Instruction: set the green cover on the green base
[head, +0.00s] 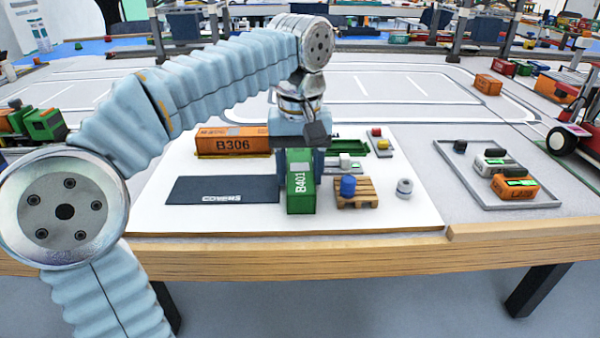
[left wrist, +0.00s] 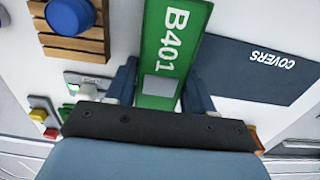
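The green cover (head: 301,190), a long box marked B401, is just right of the dark covers mat (head: 222,190), its long side running toward me. My left gripper (head: 301,160) points down with one finger on each long side of it. In the left wrist view the cover (left wrist: 160,50) fills the gap between the fingers (left wrist: 158,92), and they look closed on it. I cannot tell whether its underside touches the board. The green base (head: 383,151) is behind and to the right, partly hidden by my gripper. My right gripper is not in view.
An orange B306 box (head: 233,142) stands behind the mat. A wooden pallet (head: 368,201) with a blue cylinder (head: 348,186) is close right of the cover. A grey block (head: 345,164) lies before the base, a red-and-yellow piece (head: 377,139) behind it. A grey tray (head: 480,204) is farther right.

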